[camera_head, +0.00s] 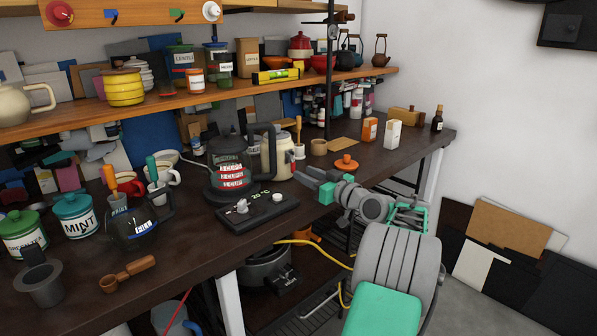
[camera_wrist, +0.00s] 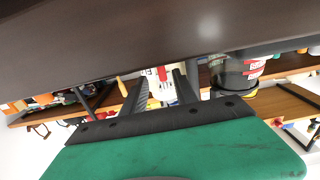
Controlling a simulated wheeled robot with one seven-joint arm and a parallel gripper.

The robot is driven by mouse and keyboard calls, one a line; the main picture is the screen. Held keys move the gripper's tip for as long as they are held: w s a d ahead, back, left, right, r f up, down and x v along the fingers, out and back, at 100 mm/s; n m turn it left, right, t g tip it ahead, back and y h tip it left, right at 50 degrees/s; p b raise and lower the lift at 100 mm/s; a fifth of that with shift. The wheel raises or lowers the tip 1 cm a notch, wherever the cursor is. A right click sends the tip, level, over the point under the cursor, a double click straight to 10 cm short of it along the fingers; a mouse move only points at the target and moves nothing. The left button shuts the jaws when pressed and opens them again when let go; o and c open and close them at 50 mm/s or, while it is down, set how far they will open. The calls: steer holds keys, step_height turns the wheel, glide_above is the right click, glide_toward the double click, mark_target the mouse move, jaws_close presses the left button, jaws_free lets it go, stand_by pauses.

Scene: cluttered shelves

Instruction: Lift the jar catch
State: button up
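A cream jar (camera_head: 277,157) with dark lettering stands on the dark workbench, right of the kettle (camera_head: 229,165). Its catch is too small to make out in the head view. My gripper (camera_head: 310,182) is over the front edge of the bench, to the right and in front of the jar. In the wrist view, which is upside down, the two dark fingers of my gripper (camera_wrist: 161,78) stand apart with nothing held. A pale object with red marks (camera_wrist: 161,76), seemingly by the jar, shows beyond and between them.
A black appliance with a dial (camera_head: 257,212) lies in front of the kettle, left of my gripper. An orange lid (camera_head: 346,164) and orange and white boxes (camera_head: 392,135) stand to the right. A loaded shelf (camera_head: 190,97) runs above the bench. The right-hand floor has free room.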

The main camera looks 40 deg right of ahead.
mark_target(292, 164)
steer(key=w, duration=0.3)
steer(key=shift+w+a, duration=0.25)
steer(key=shift+w, duration=0.15)
steer(key=shift+s, duration=0.1)
jaws_close()
steer(key=shift+d, duration=0.1)
